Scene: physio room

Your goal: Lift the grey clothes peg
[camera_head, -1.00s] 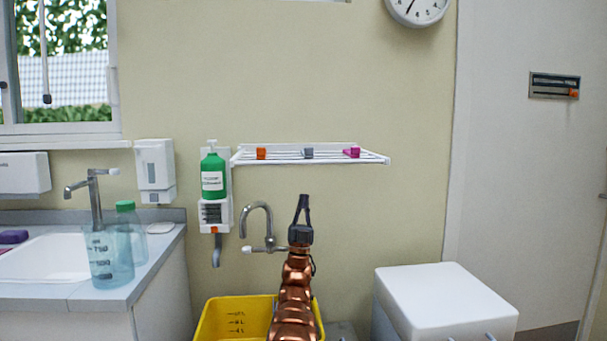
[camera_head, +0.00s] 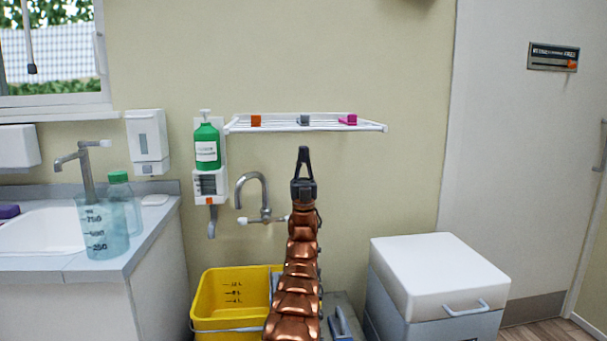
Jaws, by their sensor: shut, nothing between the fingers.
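The grey clothes peg (camera_head: 304,120) sits on the white wall-mounted drying rack (camera_head: 270,128), between an orange peg (camera_head: 256,120) and a magenta peg (camera_head: 348,119). My gripper (camera_head: 303,150) is dark, points upward and is shut with nothing in it. In the picture it is just below the grey peg and the rack's front edge, apart from the peg. How far it is from the rack in depth I cannot tell.
A green pump bottle (camera_head: 207,145) stands at the rack's left end. A curved tap (camera_head: 252,190) is on the wall left of my arm. Below are a yellow bucket (camera_head: 225,310) and a white-topped cabinet (camera_head: 440,262). The wall right of the rack is bare.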

